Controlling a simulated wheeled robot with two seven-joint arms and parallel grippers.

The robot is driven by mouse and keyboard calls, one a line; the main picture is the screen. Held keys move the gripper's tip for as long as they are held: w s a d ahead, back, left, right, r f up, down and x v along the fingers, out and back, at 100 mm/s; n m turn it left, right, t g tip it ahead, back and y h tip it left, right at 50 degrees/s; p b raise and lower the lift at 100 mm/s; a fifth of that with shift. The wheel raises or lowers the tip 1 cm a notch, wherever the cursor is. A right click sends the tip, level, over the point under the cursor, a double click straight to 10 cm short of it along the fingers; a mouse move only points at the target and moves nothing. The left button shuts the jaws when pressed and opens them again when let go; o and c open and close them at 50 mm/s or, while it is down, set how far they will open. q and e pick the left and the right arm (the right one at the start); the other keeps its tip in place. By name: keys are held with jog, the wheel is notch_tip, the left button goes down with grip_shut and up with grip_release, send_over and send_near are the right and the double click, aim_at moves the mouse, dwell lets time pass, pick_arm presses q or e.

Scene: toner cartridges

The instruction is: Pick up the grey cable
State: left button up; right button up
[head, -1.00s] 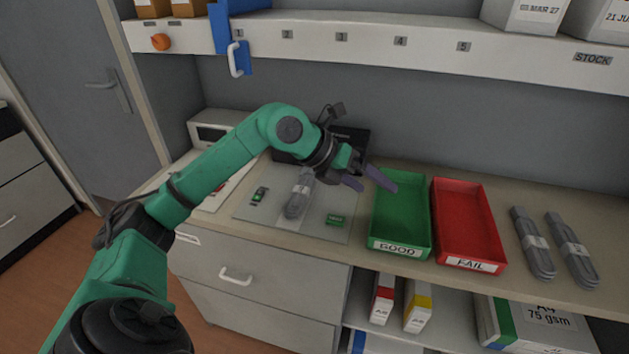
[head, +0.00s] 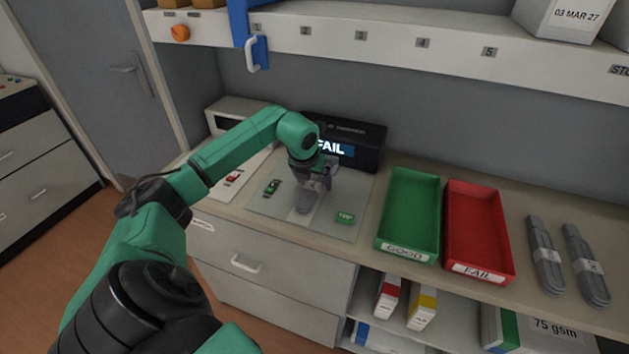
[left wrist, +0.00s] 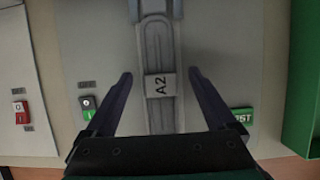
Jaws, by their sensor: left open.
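A grey cable bundle (head: 306,201) lies on the pale test plate (head: 349,233), partly hidden under my left gripper in the head view. In the left wrist view the cable (left wrist: 159,112) shows as a folded grey bundle with a white band marked A2. My left gripper (head: 314,195) is open above it. In the left wrist view its two fingers (left wrist: 163,76) stand on either side of the cable, apart from it. Whether the fingers reach down to the cable's height I cannot tell. My right gripper is not in view.
A black tester (head: 366,148) behind the plate reads FAIL. A green TEST button (head: 345,217) and a small green switch (head: 272,187) sit on the plate. The empty green GOOD tray (head: 412,205) and red FAIL tray (head: 478,222) stand right. Two more grey cables (head: 545,255) lie beyond.

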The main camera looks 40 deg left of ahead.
pick_arm(q)
jog(key=shift+w+a+f, duration=0.1)
jog(key=shift+w+f, duration=0.1)
jog(key=shift+f, duration=0.2)
jog(key=shift+r, duration=0.1)
grip_shut()
jog(key=shift+s+b, duration=0.15)
jog(key=shift+b, duration=0.25)
notch_tip(320, 180, up, 7)
jog(key=shift+s+f+b, duration=0.15)
jog(key=shift+f+b, duration=0.05)
jog(key=shift+b, duration=0.75)
jog(key=b, duration=0.5)
send_over(302, 200)
jog(key=shift+f, duration=0.3)
jog(key=s+b, duration=0.1)
jog(key=b, duration=0.1)
jog(key=s+d+b, duration=0.1)
jog(key=b, duration=0.1)
jog(key=s+b, duration=0.2)
jog(key=shift+d+f, duration=0.35)
jog(key=s+d+r+b, duration=0.1)
jog(key=s+d+b, duration=0.2)
jog(key=s+b, duration=0.2)
jog(key=s, duration=0.3)
jog(key=shift+r, duration=0.35)
